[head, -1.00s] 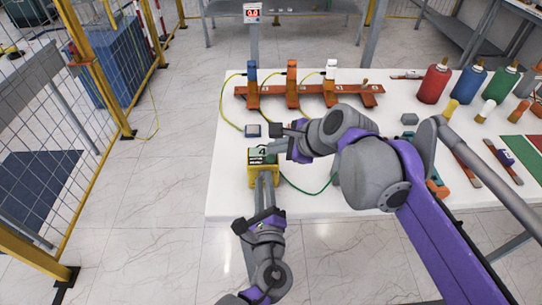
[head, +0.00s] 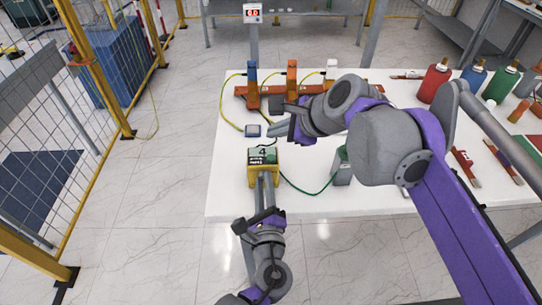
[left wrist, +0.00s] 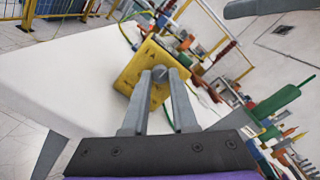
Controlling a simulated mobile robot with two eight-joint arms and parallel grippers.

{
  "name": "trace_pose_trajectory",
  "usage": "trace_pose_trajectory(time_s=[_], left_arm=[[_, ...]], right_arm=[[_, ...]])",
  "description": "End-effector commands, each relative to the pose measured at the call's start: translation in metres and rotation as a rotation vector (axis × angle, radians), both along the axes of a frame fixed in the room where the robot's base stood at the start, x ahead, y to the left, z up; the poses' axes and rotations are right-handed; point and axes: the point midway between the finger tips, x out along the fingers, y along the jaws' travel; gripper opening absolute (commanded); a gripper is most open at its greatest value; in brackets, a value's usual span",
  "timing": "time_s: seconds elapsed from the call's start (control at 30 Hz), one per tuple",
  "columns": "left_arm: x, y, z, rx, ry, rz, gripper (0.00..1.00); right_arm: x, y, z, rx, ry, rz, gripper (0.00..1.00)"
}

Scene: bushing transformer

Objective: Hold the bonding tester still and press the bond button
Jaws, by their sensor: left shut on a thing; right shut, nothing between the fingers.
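The yellow bonding tester (head: 250,178) stands near the table's left front edge, its dark and green top face showing in the head view. My left gripper (head: 264,182) is shut on the tester's near side. In the left wrist view, the fingers of my left gripper (left wrist: 160,78) close on a small grey part at the face of the yellow tester (left wrist: 135,75). My right gripper (head: 273,130) is shut and empty, behind and above the tester, apart from it in the picture. I cannot make out the bond button.
Behind stands an orange-brown rail (head: 240,91) with several upright bushings. A small blue-topped block (head: 252,131) lies left of my right gripper. Green and yellow cables run across the white table (head: 235,205). Bottles (head: 435,82) stand at right. A green-topped grey box (head: 342,172) is partly hidden by my right arm.

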Motion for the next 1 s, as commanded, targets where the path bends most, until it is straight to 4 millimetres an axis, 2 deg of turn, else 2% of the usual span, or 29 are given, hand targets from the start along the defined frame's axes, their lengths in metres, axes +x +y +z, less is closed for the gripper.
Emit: trace_pose_trajectory(time_s=[0.4, 0.43, 0.6, 0.63, 1.0], left_arm=[[0.0, 0.0001, 0.0, 0.0, 0.0, 0.0, 0.0], [0.0, 0.0001, 0.0, 0.0, 0.0, 0.0, 0.28], [0.0, 0.0001, 0.0, 0.0, 0.0, 0.0, 0.58], [0.0, 0.0001, 0.0, 0.0, 0.0, 0.0, 0.61], [-0.006, -0.0004, 0.0002, 0.0, -0.001, -0.001, 0.61]], right_arm=[[0.0, -0.0001, -0.0003, 0.0, 0.0, 0.0, 0.0], [0.0, -0.0001, -0.0003, 0.0, 0.0, 0.0, 0.0], [0.0, -0.0001, -0.0003, 0.0, 0.0, 0.0, 0.0], [0.0, -0.0001, -0.0003, 0.0, 0.0, 0.0, 0.0], [0.0, -0.0001, -0.0003, 0.0, 0.0, 0.0, 0.0]])
